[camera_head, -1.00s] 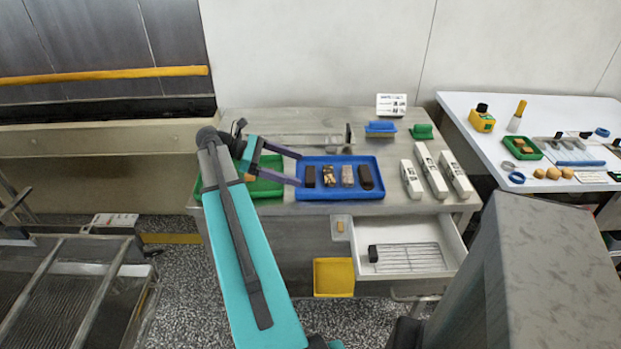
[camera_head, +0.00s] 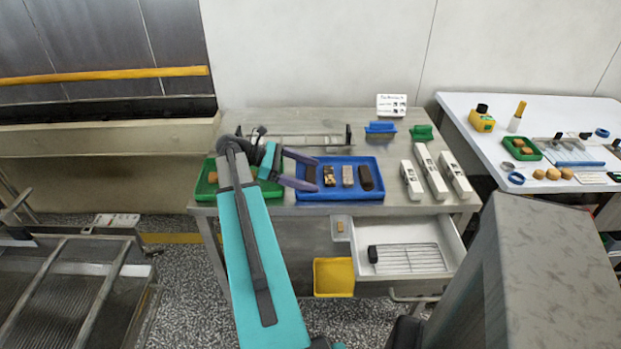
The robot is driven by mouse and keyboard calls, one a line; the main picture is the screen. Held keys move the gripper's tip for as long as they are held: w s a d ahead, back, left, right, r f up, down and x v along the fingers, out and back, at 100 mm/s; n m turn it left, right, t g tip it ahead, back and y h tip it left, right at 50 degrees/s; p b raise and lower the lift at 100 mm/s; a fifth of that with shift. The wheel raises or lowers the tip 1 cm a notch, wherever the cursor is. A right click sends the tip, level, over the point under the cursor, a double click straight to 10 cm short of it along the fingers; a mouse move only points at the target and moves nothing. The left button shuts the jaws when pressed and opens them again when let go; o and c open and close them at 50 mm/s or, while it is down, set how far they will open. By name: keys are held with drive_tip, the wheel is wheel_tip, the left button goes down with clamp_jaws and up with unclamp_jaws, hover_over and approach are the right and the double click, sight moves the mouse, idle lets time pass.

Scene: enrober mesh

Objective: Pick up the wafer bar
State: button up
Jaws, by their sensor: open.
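A blue tray (camera_head: 340,196) on the steel table holds several bars in a row. They are a dark bar at the left, mostly hidden by my gripper, a gold-and-brown patterned bar (camera_head: 329,176), a grey-brown bar (camera_head: 347,176) and a dark rounded bar (camera_head: 366,178). I cannot tell for sure which one is the wafer bar. My gripper (camera_head: 315,176) is open, with its purple fingers over the left part of the tray. One finger is toward the back and one toward the front, around the leftmost bar's place. Its height above the tray is unclear.
A green tray (camera_head: 205,192) with tan pieces lies left, partly behind my arm. White boxes (camera_head: 430,173) stand right of the blue tray. Brushes and a sign are behind. Below, an open drawer (camera_head: 408,270) holds a wire rack, beside a yellow bin (camera_head: 333,277).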

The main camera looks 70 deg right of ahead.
sight(308, 175)
idle(0.4)
drive_tip(key=c, duration=0.9)
wheel_tip(308, 175, up, 10)
drive_tip(key=shift+b, duration=0.3)
idle(1.0)
